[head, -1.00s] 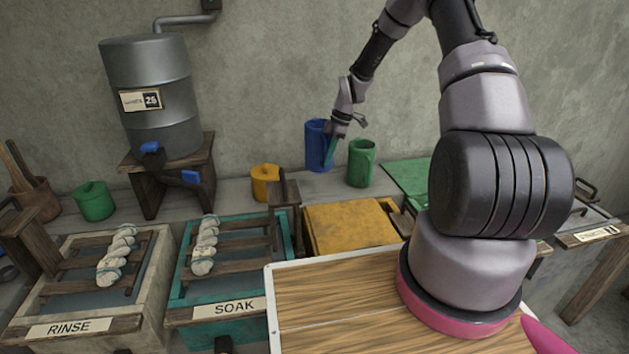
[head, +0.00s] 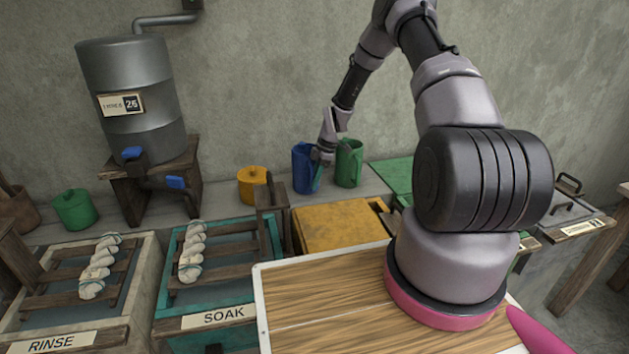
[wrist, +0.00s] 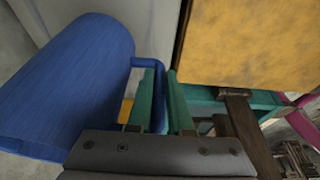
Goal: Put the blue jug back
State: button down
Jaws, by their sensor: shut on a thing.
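The blue jug (head: 304,168) is upright in the head view, at the back ledge, left of the green jug (head: 349,163). My gripper (head: 320,158) is at its right side, on the handle side. In the wrist view the jug's body (wrist: 65,85) fills the left. Its handle passes between the two green fingers of my gripper (wrist: 162,105), which are shut on it. Whether the jug's base touches the ledge, I cannot tell.
A yellow pot (head: 252,184) stands left of the jug. A yellow-covered vat (head: 338,225) lies in front, beside the teal soak vat (head: 162,312). A grey drum (head: 130,95) stands on a wooden stand at left. A green board (head: 392,176) lies right of the green jug.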

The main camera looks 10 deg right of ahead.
jog(key=c, duration=0.8)
grip_release()
jog(key=shift+c, duration=0.2)
jog(key=s+d+r+m+t+h, duration=0.1)
jog(key=s+d+r+m, duration=0.1)
jog(key=r, duration=1)
jog(key=s+d+r+m, duration=0.1)
jog(key=d+r, duration=0.1)
jog(key=r, duration=1)
jog(key=s+a+r+m+t+h, duration=0.1)
jog(key=s+r+m, duration=0.2)
jog(key=s+r, duration=0.3)
jog(key=s+r+m+t, duration=0.1)
jog(key=s+r+m, duration=0.25)
jog(key=r, duration=0.55)
jog(key=s+r+m+t, duration=0.1)
jog(key=s+r+m, duration=0.2)
jog(key=s, duration=0.4)
jog(key=s+a+r+m+t, duration=0.1)
jog(key=s+r+m, duration=0.3)
jog(key=s, duration=0.3)
jog(key=s+r+m+t, duration=0.2)
jog(key=s+m, duration=0.3)
jog(key=s, duration=0.3)
jog(key=shift+a+r+y, duration=0.25)
jog(key=shift+r+y, duration=0.05)
jog(key=shift+r, duration=0.35)
